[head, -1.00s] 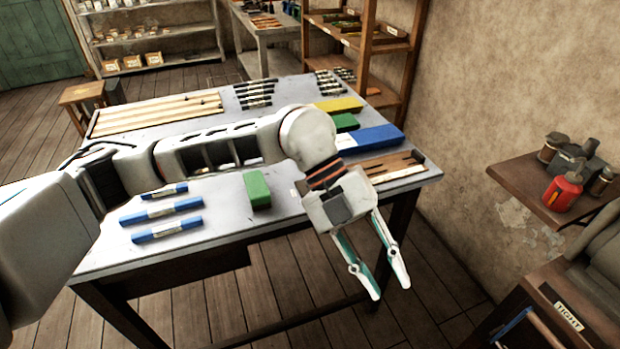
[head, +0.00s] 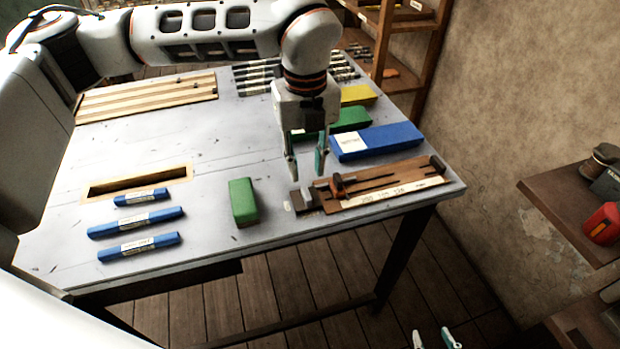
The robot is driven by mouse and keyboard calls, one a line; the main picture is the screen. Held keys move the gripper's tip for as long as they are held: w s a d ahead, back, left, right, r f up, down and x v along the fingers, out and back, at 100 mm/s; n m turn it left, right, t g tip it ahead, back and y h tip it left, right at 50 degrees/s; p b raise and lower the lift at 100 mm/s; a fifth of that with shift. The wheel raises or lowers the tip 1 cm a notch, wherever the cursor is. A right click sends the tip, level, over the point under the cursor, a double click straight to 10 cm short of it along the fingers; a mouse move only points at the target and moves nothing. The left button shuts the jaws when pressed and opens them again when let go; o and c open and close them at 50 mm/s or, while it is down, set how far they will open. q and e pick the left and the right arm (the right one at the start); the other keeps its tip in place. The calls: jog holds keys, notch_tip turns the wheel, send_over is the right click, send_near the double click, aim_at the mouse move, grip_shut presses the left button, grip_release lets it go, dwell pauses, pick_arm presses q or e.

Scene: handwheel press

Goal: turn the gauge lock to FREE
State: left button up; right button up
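A wooden gauge (head: 405,178) with a slot and a pale numbered strip lies at the table's front right corner. A small brown upright piece (head: 337,186) stands on its left part; I cannot tell whether this is the lock. A dark block (head: 306,200) sits at the gauge's left end. No FREE marking is readable. My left gripper (head: 305,174) points down just behind the gauge's left end, open and empty, its fingers apart; I cannot tell if they touch anything. My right gripper (head: 434,339) shows only its two separated fingertips at the bottom edge, beyond the table's front edge.
A blue box (head: 376,141), a green box (head: 350,119) and a yellow box (head: 358,95) lie behind the gauge. A green block (head: 243,201) stands left of it, with blue bars (head: 136,222) further left. A wall shelf (head: 575,205) is at the right.

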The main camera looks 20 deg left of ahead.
aim_at(306, 192)
pick_arm(q)
jog(key=shift+s+f, duration=0.15)
jog(key=shift+f, duration=1.45)
jog(key=shift+s+f, duration=0.1)
jog(key=shift+f, duration=1.5)
grip_shut()
